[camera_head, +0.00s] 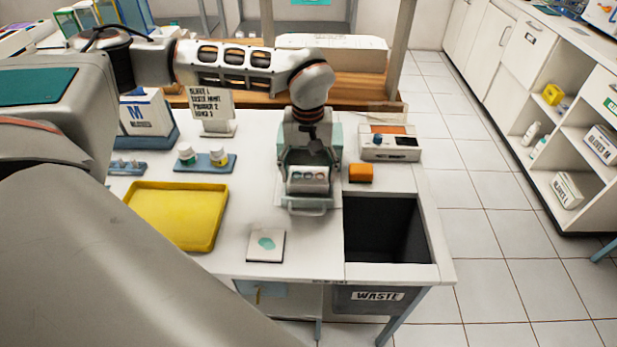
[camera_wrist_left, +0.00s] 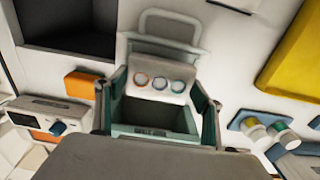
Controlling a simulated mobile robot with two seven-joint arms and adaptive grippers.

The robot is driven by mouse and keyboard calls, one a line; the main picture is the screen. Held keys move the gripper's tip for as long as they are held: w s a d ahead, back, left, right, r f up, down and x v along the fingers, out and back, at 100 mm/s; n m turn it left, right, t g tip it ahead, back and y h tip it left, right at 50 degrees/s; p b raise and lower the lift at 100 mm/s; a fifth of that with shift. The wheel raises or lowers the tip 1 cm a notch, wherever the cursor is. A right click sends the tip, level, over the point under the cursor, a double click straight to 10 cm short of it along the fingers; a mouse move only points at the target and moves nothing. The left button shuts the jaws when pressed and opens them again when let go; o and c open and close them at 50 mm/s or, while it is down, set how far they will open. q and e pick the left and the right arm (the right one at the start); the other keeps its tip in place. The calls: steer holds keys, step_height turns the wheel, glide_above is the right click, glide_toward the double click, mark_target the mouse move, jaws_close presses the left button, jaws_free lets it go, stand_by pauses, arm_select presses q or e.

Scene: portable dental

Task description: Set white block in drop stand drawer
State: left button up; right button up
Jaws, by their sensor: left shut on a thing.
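The white block (camera_head: 307,180), with three ringed circles on its face, is between the fingers of my left gripper (camera_head: 307,168). In the left wrist view the block (camera_wrist_left: 160,83) shows between the fingertips, and the left gripper (camera_wrist_left: 160,92) is shut on it. The drop stand drawer (camera_head: 305,211) is pulled out at the front, with a pale loop handle. In the wrist view the drawer's handle side (camera_wrist_left: 160,45) lies beyond the block, and a teal hollow is below the block. I cannot tell whether the block touches the drawer floor. My right gripper is out of view.
A dark waste opening (camera_head: 385,230) is right of the drawer. An orange block (camera_head: 361,173) and a small device (camera_head: 390,149) stand beside the stand. A yellow tray (camera_head: 180,245), a bottle rack (camera_head: 205,168) and a white tile (camera_head: 266,246) are to the left.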

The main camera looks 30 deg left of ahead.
arm_select(q)
steer(key=shift+f, duration=0.85)
steer(key=shift+r, duration=0.1)
steer(key=o, duration=1.2)
